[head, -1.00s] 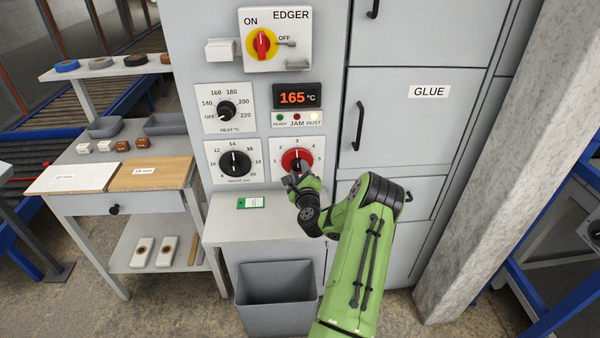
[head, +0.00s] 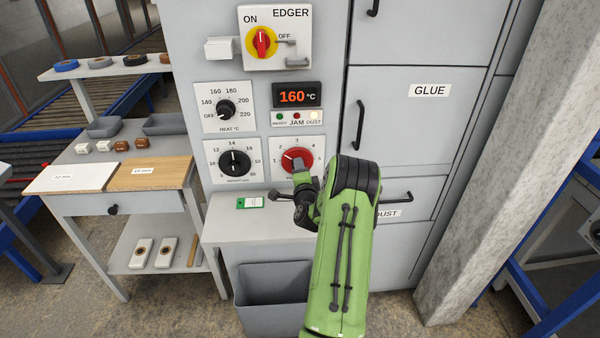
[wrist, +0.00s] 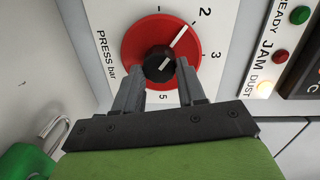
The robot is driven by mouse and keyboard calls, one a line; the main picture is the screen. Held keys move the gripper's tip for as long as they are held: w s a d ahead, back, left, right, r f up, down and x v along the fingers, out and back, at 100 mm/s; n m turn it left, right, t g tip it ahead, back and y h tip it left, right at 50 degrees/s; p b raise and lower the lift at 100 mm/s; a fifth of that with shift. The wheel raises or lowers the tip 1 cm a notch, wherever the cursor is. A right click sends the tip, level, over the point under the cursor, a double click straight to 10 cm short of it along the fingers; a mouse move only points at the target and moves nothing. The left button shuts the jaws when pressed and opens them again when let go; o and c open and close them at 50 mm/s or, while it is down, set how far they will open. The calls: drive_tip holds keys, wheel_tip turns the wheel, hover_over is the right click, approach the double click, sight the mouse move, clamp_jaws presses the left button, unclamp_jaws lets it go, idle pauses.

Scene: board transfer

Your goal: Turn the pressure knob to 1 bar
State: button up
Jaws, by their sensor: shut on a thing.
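The pressure knob is a red disc with a black centre, on a white plate marked 1 to 5; it shows in the head view (head: 290,163) and in the wrist view (wrist: 188,72). Its white pointer line stands between 1 and 2, nearer 2, in the wrist view. My gripper (wrist: 160,78) is shut on the knob's black centre, one finger on each side. In the head view my green arm comes from below, and the gripper hides the lower part of the knob and its plate.
The black knob (head: 234,163) marked 8 to 20 is just left, the heat knob (head: 226,109) above it. The display (head: 297,95) reads 160 °C. A green padlock-like tag (head: 250,203) lies on the ledge below. A grey bin (head: 270,300) stands underneath.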

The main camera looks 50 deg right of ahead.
drive_tip(key=shift+w+a+n+g+b, duration=0.1)
drive_tip(key=shift+n+g+b, duration=0.3)
drive_tip(key=shift+n+b, duration=2.15)
drive_tip(key=shift+n+p, duration=0.8)
drive_tip(key=shift+n, duration=0.15)
drive_tip(key=o, duration=1)
drive_tip(key=shift+o, duration=0.2)
drive_tip(key=b+v, duration=0.7)
drive_tip(key=v, duration=0.9)
drive_tip(key=shift+f, duration=0.2)
drive_tip(key=shift+w, duration=0.2)
